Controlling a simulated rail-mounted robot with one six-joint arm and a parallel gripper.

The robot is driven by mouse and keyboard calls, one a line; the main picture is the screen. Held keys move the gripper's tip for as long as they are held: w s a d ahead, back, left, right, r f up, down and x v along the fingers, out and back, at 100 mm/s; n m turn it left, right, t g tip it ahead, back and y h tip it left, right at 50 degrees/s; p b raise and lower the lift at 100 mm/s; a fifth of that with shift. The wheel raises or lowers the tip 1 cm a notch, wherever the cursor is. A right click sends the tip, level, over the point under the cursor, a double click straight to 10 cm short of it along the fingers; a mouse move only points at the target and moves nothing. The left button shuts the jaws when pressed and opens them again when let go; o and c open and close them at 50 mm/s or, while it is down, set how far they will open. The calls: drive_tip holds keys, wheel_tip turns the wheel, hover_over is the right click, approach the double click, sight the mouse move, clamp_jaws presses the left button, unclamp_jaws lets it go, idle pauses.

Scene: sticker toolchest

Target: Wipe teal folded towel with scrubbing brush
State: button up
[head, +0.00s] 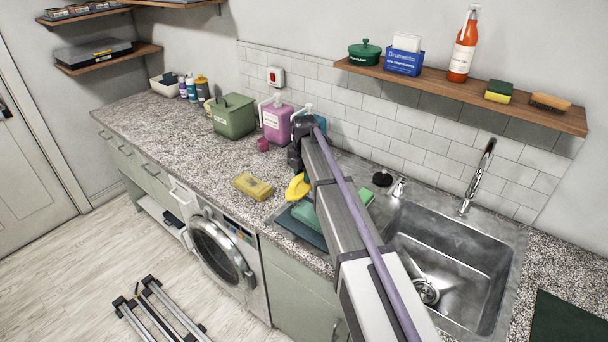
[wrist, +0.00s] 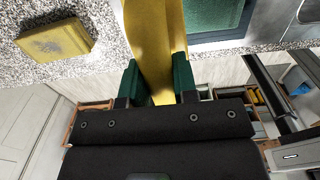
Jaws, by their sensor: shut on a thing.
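My gripper (wrist: 157,78), with green finger pads in the wrist view, is shut on a yellow curved thing (wrist: 150,30), likely the scrubbing brush's handle. The yellow thing also shows in the head view (head: 297,187), beside my arm; its bristles are not visible. The teal folded towel (head: 304,213) lies on a dark flat tray (head: 298,233) on the counter, partly hidden by my arm. The towel also shows at the top right of the wrist view (wrist: 215,14). The held thing is close to the towel; I cannot tell whether they touch.
A yellow sponge-like block (head: 252,187) lies left on the counter. The steel sink (head: 455,263) is right. A wall shelf (head: 470,93) holds several items.

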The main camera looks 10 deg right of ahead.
wheel_tip(320, 180, up, 3)
drive_tip(key=p, duration=0.3)
drive_tip(key=shift+r, duration=0.1)
idle(0.4)
